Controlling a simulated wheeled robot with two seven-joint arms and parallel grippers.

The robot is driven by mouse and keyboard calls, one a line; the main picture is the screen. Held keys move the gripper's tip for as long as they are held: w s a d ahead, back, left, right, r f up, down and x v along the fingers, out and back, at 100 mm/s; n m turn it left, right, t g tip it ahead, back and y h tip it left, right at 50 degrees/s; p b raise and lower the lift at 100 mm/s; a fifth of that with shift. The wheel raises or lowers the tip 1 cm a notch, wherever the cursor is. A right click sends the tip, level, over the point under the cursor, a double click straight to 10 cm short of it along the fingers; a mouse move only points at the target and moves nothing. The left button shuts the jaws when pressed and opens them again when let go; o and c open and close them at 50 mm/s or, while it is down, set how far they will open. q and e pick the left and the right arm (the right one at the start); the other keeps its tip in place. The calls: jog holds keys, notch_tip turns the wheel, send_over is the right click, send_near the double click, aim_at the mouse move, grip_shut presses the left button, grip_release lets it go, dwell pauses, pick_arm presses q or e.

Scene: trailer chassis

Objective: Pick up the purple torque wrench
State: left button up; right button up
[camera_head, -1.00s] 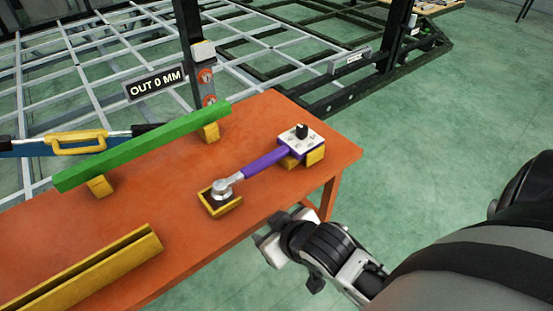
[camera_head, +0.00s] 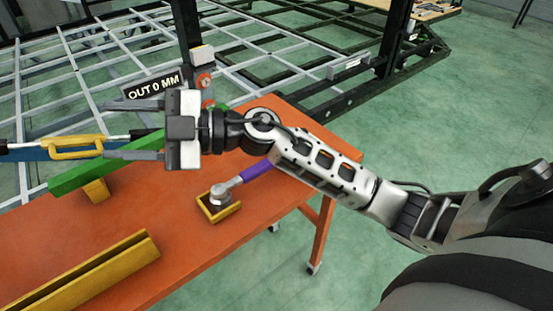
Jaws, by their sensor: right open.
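The purple torque wrench (camera_head: 256,170) lies on the orange table (camera_head: 160,215). Its metal head rests in a small yellow cradle (camera_head: 226,212) near the table's front edge. The far end of its handle and the holder there are hidden behind my right forearm. My right gripper (camera_head: 103,129) is open, its two dark fingers pointing left, above the back of the table. It is left of and beyond the wrench, apart from it, and appears over the green bar (camera_head: 75,178). My left gripper is out of view.
A yellow channel (camera_head: 90,275) lies at the table's front left. The "OUT 0 MM" sign (camera_head: 152,84) and a metal frame (camera_head: 285,30) stand behind. Open floor lies to the right.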

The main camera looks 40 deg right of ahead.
notch_tip(320, 180, down, 4)
jog(key=r+n+g+h, duration=0.1)
jog(key=n+g+h, duration=0.2)
jog(key=g, duration=0.1)
jog(key=m+g+h, duration=0.4)
jog(key=m+h, duration=0.3)
jog(key=h, duration=0.9)
send_over(266, 169)
jog(key=w+d, duration=0.2)
jog(key=d, duration=0.2)
notch_tip(266, 169, down, 4)
jog(key=f, duration=0.9)
jog(key=shift+s+a+f, duration=0.15)
jog(key=shift+a+f, duration=0.05)
jog(key=shift+f, duration=0.15)
jog(key=shift+s+a+f+p, duration=0.15)
jog(key=shift+f+p, duration=0.1)
jog(key=shift+f, duration=1.3)
jog(key=shift+w+a+f+p, duration=0.1)
jog(key=shift+f+p, duration=0.15)
jog(key=shift+f, duration=1.3)
jog(key=c, duration=1)
jog(key=shift+r, duration=0.1)
grip_shut()
